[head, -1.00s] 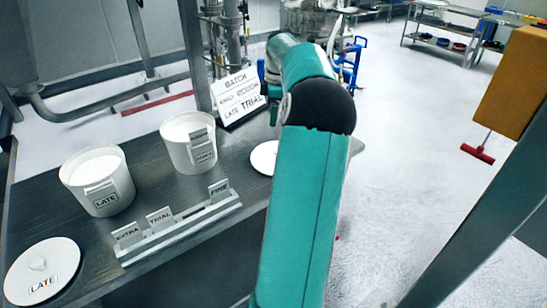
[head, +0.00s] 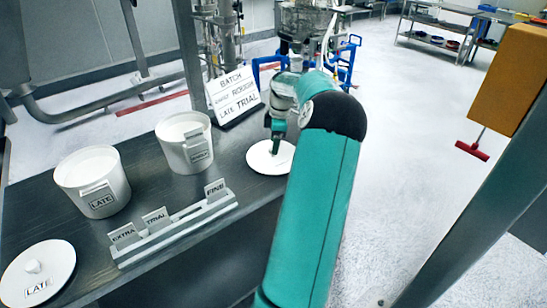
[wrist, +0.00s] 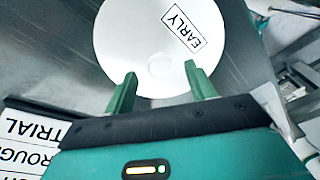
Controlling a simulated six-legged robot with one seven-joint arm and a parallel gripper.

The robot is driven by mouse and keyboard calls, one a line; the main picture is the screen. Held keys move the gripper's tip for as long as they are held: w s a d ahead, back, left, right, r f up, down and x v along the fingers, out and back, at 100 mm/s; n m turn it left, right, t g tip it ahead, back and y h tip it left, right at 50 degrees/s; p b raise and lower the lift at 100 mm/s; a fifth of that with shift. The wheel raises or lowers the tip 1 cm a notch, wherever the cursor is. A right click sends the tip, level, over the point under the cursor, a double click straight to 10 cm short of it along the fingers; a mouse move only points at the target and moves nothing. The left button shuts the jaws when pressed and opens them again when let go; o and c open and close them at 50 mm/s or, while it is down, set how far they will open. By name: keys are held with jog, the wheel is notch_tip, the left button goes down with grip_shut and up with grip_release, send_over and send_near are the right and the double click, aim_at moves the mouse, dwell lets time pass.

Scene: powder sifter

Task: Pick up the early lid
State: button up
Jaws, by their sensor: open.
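The early lid (head: 262,158) is a white round disc lying flat near the right end of the dark table. In the wrist view the early lid (wrist: 140,30) shows its "EARLY" label and a round knob. My gripper (head: 276,146) is over the lid, pointing down at it. In the wrist view my gripper's green fingers (wrist: 160,82) are apart, with the knob just beyond and between their tips. Nothing is held. The height of the fingertips above the lid is hard to tell.
The late lid (head: 38,272) lies at the table's near left. A late tub (head: 92,185) and a second white tub (head: 184,145) stand open on the table (head: 140,160). A tag rack (head: 175,228) lies in front. A batch sign (head: 235,97) stands close behind the lid.

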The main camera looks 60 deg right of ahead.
notch_tip(320, 180, down, 2)
jog(key=shift+w+a+f, duration=0.1)
jog(key=shift+w+f, duration=0.05)
jog(key=shift+f, duration=0.1)
jog(key=shift+c, duration=0.4)
jog(key=c, duration=1)
jog(key=shift+o, duration=0.2)
jog(key=shift+r, duration=0.2)
